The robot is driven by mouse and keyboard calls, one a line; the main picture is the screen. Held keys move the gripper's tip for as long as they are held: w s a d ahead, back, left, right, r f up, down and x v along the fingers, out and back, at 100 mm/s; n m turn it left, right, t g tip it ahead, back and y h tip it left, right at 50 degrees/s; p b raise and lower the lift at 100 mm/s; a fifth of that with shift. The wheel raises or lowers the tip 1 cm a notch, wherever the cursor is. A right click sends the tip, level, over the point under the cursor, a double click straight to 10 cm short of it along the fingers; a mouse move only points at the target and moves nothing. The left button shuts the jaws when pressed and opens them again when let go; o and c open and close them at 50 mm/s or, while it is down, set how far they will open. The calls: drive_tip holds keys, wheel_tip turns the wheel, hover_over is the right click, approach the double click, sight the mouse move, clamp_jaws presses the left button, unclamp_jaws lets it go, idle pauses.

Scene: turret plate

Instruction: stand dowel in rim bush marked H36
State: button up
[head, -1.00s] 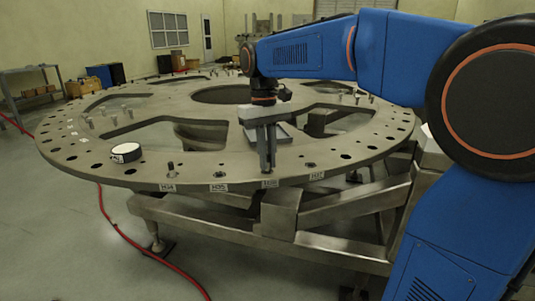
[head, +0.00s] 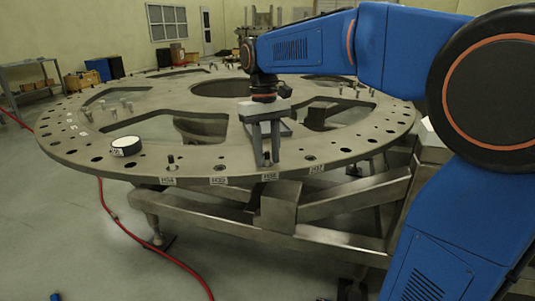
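My gripper (head: 267,160) points down over the near rim of the turret plate (head: 130,172), above the label H36 (head: 269,177). Its two fingers are apart, with a gap between them. A small dark upright shape, seemingly the dowel (head: 267,159), shows low between the fingertips at the H36 bush. The bush itself is mostly hidden, so I cannot tell how deep the dowel sits. To the left are the label H35 (head: 218,181) and the label H34 (head: 168,181), with a pin (head: 171,162) standing in the rim near H34. The label H37 (head: 316,169) is to the right.
A white-topped round object (head: 125,147) lies on the plate at left. Several pins stand on the plate farther back. The plate has large cut-outs and rests on a steel frame (head: 230,225). A red hose (head: 135,240) runs along the floor.

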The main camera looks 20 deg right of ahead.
drive_tip(key=shift+r, duration=0.1)
wheel_tip(320, 180, up, 17)
drive_tip(key=w, duration=0.2)
drive_tip(key=shift+a, duration=0.15)
idle(0.5)
idle(0.4)
drive_tip(key=s+d+f+m+t, duration=0.1)
drive_tip(key=s+d+f+t, duration=0.2)
drive_tip(key=s+f, duration=0.9)
drive_tip(key=s+d+f+t, duration=0.3)
drive_tip(key=s+f, duration=1)
drive_tip(key=f, duration=0.5)
drive_tip(key=shift+s+d+f+m, duration=0.2)
drive_tip(key=shift+d+f+m, duration=0.2)
drive_tip(key=shift+d, duration=0.25)
drive_tip(key=shift+c, duration=0.6)
